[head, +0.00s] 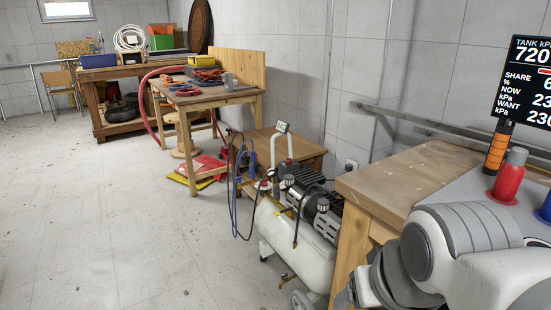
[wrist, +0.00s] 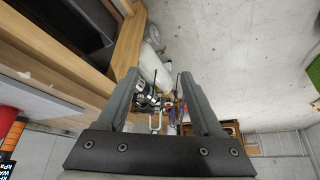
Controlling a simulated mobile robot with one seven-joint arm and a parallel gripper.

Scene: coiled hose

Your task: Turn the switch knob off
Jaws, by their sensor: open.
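The air compressor (head: 296,236) stands on the floor right of centre in the head view. It has a white tank, a black-and-silver motor and a pale handle. I cannot make out the switch knob for certain. In the wrist view the compressor (wrist: 150,62) appears small and tilted beyond my gripper (wrist: 163,72). My gripper's two grey fingers are spread apart with nothing between them, well short of the compressor. In the head view my arm fills the lower right.
A wooden bench (head: 415,185) stands close right of the compressor, beside my arm. A display (head: 527,80) reads tank 720 kPa. Blue and black hoses (head: 238,185) hang at the compressor's left. A worktable (head: 205,97) stands behind. The floor at left is clear.

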